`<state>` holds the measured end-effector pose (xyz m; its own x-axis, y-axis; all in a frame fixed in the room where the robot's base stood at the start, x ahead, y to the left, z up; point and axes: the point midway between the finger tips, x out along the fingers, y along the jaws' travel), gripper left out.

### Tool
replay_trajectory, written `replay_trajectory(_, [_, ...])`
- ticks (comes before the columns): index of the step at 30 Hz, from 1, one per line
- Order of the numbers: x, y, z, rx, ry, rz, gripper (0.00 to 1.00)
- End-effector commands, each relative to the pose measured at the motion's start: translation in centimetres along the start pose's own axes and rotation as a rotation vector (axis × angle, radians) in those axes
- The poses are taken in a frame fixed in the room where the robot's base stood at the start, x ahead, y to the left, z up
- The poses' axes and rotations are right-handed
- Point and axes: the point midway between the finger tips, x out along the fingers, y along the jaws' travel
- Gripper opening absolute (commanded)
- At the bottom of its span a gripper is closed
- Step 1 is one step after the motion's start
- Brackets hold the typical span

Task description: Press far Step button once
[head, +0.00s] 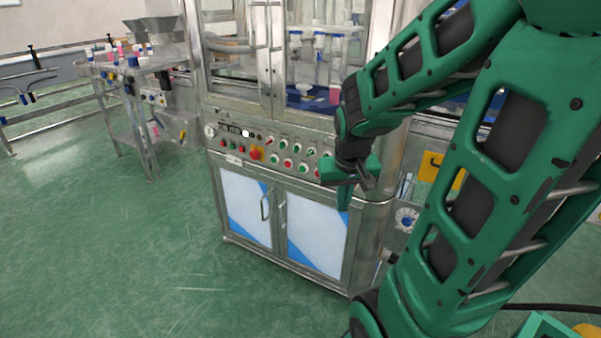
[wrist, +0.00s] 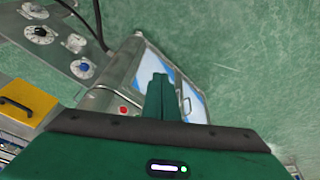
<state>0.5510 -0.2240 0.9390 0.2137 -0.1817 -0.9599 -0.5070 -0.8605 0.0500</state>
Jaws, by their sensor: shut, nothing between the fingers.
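The control panel (head: 262,146) runs across the front of the steel machine, with rows of red and green buttons. Their labels are too small to read, so I cannot tell which one is the far Step button. My gripper (head: 343,203) is in front of the panel's right end, pointing down, and hides part of it. In the wrist view my gripper (wrist: 160,77) shows its fingers together, with nothing between them. One red button (wrist: 123,110) shows just left of the fingers there. I see no contact with any button.
Cabinet doors (head: 245,208) lie below the panel and glass doors (head: 238,65) above it. A yellow plate with a black handle (wrist: 22,101) and round dials (wrist: 83,68) are to the right of the panel. Green floor (head: 110,250) is clear at left.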

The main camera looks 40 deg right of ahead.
Motion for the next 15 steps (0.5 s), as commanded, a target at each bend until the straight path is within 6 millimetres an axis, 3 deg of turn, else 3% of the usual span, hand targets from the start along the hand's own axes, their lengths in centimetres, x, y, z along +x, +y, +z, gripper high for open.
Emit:
replay_trajectory(6, [4.2, -2.2, -5.8, -0.016, 0.138, -0.017, 0.0])
replay_trajectory(15, [9.6, -5.9, -12.5, -0.016, 0.329, -0.09, 0.0])
